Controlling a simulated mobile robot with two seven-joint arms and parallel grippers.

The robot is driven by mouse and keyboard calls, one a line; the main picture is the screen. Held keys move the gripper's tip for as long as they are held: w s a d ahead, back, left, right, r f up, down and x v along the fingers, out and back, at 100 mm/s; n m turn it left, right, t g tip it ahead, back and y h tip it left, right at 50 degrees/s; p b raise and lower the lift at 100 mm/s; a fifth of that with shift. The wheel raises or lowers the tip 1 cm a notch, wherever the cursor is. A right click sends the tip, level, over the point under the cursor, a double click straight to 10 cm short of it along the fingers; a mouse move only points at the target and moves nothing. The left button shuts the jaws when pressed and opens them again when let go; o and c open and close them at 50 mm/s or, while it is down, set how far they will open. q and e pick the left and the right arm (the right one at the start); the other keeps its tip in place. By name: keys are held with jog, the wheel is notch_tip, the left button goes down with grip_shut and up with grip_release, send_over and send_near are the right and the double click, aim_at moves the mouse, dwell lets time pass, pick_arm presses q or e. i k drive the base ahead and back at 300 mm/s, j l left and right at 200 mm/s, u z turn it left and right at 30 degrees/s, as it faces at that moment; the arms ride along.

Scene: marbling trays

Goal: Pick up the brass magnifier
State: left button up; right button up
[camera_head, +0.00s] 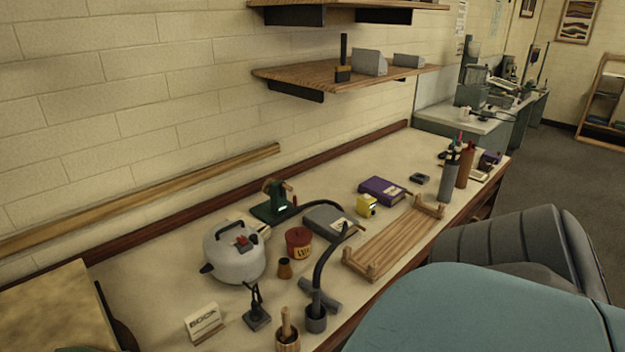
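A small brass-brown flared piece (285,268) stands on the long pale bench top, in front of a red tin (298,242) and to the right of a silver pressure cooker (233,254). It looks like a short brass loupe, and is the only brass-coloured thing that I can make out as a magnifier. It is too small to see a lens. Nothing covers it. Neither of my grippers shows in the head view.
Around it stand a small dark stand (257,308), a dark curved-neck item (316,318), a wooden-handled pot (287,335) and a white sign (203,321). A wooden rack (385,250) lies to the right. A large teal rounded shape (480,315) covers the bench's front right.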

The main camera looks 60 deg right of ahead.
aim_at(284, 271)
jog(key=z, duration=1.65)
jog(key=i+l+u, duration=0.1)
jog(key=l+u, duration=0.7)
